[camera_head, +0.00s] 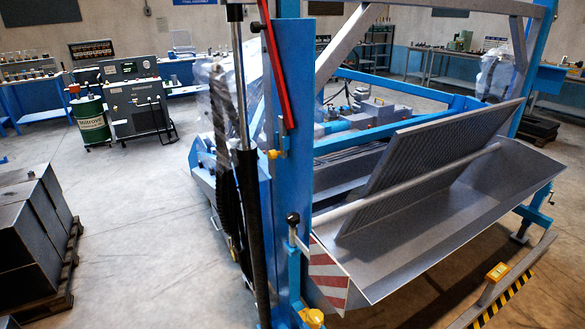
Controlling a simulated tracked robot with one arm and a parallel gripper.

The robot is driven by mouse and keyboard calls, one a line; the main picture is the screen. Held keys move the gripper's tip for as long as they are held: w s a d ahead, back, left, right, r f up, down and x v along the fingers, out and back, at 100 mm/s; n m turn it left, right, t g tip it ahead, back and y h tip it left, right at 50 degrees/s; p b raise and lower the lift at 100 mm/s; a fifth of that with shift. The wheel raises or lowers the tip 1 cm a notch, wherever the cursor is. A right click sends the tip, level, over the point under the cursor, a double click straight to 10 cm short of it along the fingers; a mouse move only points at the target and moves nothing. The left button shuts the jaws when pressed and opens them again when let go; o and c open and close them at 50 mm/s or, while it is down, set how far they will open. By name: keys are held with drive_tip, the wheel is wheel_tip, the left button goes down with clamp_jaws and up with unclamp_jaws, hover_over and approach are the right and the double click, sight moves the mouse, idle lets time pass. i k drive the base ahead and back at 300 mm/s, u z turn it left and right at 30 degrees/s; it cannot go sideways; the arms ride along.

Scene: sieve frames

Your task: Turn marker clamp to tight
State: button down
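No part is labelled as the marker clamp, and I cannot tell for sure which it is. A small yellow knob (273,154) sits on the blue post (298,120), below a slanted red bar (275,65). A lever with a black ball end (293,218) stands lower on the same post, left of a red-and-white striped plate (328,273). A yellow part (312,318) shows at the bottom edge, partly cut off. Whether any of these is tight or loose cannot be seen. My gripper is not in view.
A grey sloped trough (420,235) with a mesh screen (425,160) fills the right. A black cylinder (250,200) and hose (225,150) run beside the post. Dark blocks (30,230) stand on a pallet at left. The floor between is clear.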

sight(292, 218)
drive_tip(key=z, duration=0.2)
drive_tip(key=k, duration=0.35)
drive_tip(key=u, duration=0.65)
drive_tip(key=i, duration=1.55)
drive_tip(key=z, duration=0.55)
